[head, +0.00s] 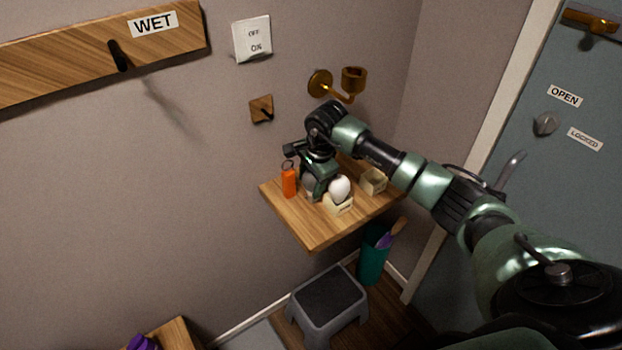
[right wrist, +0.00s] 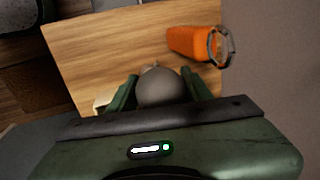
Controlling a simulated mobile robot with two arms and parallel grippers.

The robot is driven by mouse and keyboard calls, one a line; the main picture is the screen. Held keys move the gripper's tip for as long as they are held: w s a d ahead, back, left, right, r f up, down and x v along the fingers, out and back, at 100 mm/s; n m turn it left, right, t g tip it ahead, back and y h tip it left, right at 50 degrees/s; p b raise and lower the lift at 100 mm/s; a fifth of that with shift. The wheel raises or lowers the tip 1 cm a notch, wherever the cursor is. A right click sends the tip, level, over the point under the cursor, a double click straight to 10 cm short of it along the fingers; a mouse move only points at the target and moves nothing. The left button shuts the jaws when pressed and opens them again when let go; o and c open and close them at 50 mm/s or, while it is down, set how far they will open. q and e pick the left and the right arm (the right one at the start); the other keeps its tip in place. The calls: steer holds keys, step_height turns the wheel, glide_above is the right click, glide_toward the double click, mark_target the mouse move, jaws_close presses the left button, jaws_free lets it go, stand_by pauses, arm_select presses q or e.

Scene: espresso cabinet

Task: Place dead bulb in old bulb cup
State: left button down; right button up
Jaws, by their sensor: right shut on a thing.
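My right gripper (head: 314,190) is over the small wooden shelf and is shut on a grey bulb, the dead bulb (right wrist: 160,88). In the right wrist view its fingers (right wrist: 160,90) stand on both sides of the bulb's round glass. A white bulb (head: 339,188) sits in a pale cup (head: 338,206) just right of the gripper. A second pale cup (head: 372,182) stands farther right and looks empty. I cannot read which one is the old bulb cup. A corner of a pale cup (right wrist: 102,101) shows beside a finger. My left gripper is out of view.
A brass wall socket arm (head: 352,80) is above. A grey step stool (head: 328,302) and a teal bin (head: 373,262) are below. The shelf's front left is bare.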

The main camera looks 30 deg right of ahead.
steer(key=shift+f+b, duration=0.2)
steer(key=shift+b, duration=0.1)
steer(key=o, duration=1.4)
steer(key=shift+r, duration=0.1)
steer(key=shift+c, duration=0.2)
steer(key=shift+r, duration=0.1)
